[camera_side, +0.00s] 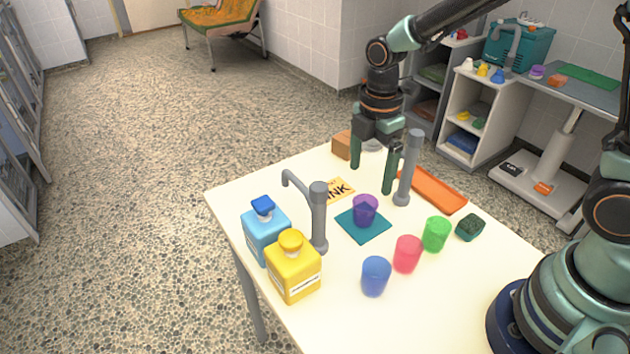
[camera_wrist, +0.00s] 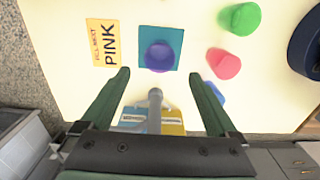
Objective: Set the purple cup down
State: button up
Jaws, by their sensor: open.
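The purple cup (camera_side: 365,210) stands upright on a teal square mat (camera_side: 347,224) on the cream table. In the wrist view the cup (camera_wrist: 159,56) shows from above, inside the mat's outline (camera_wrist: 147,33), near its lower edge. My gripper (camera_side: 371,180) is open and empty, raised above the table behind the cup in the side view. In the wrist view my gripper's fingers (camera_wrist: 160,73) are spread wide, with the cup beyond the tips and nothing between them.
A grey hooked tap (camera_side: 319,220) and grey post (camera_side: 408,170) flank the mat. Blue (camera_side: 376,277), pink (camera_side: 407,254) and green (camera_side: 436,234) cups stand in front. Blue (camera_side: 266,235) and yellow bottles (camera_side: 293,270) stand left. A "PINK" card (camera_side: 338,189) and orange tray (camera_side: 432,189) lie behind.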

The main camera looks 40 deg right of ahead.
jog(key=s+d+r+m+t, duration=0.2)
jog(key=r+m, duration=0.4)
jog(key=m, duration=0.3)
jog(key=s+d+r+m+t, duration=0.3)
jog(key=s+d+r+m, duration=0.2)
jog(key=m, duration=0.4)
notch_tip(320, 180, up, 2)
jog(key=shift+s+r+t, duration=0.1)
jog(key=shift+s+t, duration=0.2)
jog(key=shift+s, duration=0.2)
